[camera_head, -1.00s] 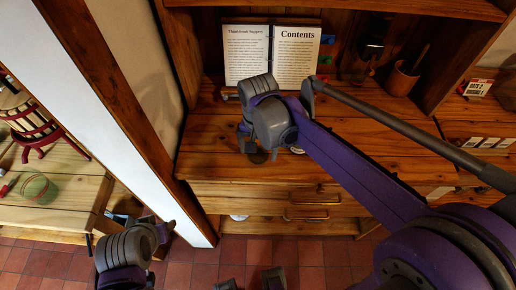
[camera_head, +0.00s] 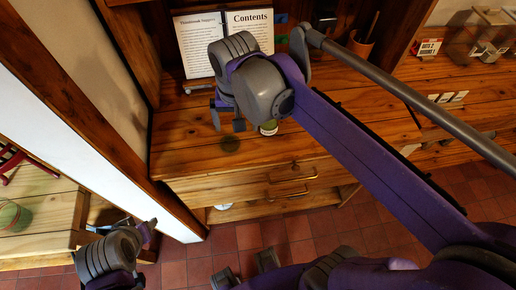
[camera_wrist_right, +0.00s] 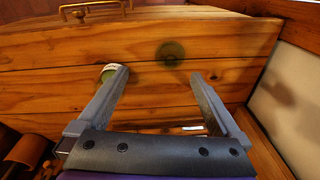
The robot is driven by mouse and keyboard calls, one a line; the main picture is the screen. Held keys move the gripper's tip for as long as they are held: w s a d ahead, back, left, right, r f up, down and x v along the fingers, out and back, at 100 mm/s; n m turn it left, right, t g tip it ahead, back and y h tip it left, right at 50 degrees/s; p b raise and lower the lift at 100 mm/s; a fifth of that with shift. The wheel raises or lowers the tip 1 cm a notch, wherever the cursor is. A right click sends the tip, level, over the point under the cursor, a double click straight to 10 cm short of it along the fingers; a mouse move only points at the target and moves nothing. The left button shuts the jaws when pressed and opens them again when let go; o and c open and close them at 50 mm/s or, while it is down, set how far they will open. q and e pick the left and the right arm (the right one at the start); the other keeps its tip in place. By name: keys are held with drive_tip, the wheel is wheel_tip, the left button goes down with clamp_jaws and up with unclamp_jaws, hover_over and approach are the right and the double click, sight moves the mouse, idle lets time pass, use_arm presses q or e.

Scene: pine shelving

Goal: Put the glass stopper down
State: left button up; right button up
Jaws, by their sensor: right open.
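A small round, dark, see-through thing, apparently the glass stopper (camera_head: 229,144), rests on the wooden counter near its front edge. It also shows in the right wrist view (camera_wrist_right: 171,53), ahead of the fingers and apart from them. My right gripper (camera_head: 227,118) is open and empty, just behind the stopper in the head view; its spread fingers fill the lower middle of the wrist view (camera_wrist_right: 157,82). My left arm (camera_head: 108,255) is at the lower left of the head view; its fingers cannot be made out clearly.
A small green-topped jar (camera_head: 269,127) stands close by; in the wrist view it (camera_wrist_right: 108,72) is by the left fingertip. An open book (camera_head: 222,42) stands at the back. A drawer with a brass handle (camera_head: 291,174) is below. The counter's left front is clear.

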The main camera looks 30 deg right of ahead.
drive_tip(key=s+d+f+n+t, duration=0.4)
drive_tip(key=s+f, duration=0.7)
drive_tip(key=shift+d+n, duration=0.3)
drive_tip(key=shift+d, duration=0.1)
